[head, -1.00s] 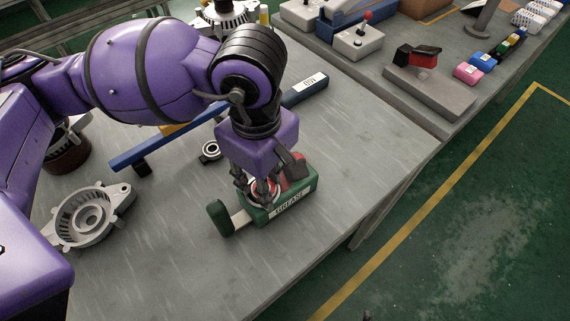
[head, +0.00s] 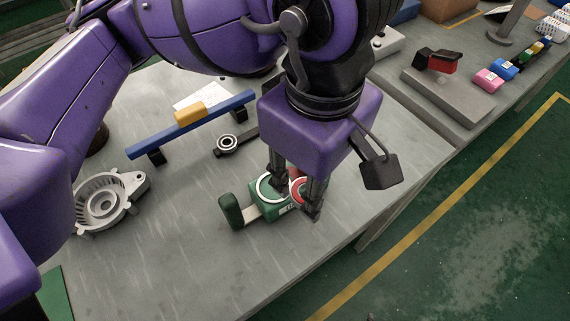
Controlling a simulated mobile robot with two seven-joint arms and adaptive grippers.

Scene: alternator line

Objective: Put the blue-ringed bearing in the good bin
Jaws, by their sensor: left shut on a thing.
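My left gripper (head: 295,203) reaches down over the green grease box (head: 270,205) near the table's front edge. Its fingers are shut on a round part with a red ring (head: 299,188), at the right end of the box; I cannot tell whether it is clear of the box. A white ring (head: 262,190) shows in the box's left part. A small bearing with a dark ring (head: 227,143) lies on the table behind the box; no blue shows on it. I cannot make out a blue-ringed bearing or the good bin. My right gripper is out of view.
A grey alternator housing (head: 106,200) lies at the left. A blue bar (head: 215,108) with a yellow block (head: 190,113) stands behind. On the second bench (head: 440,120) stand a grey plate with a red-and-black part (head: 440,61) and small coloured boxes.

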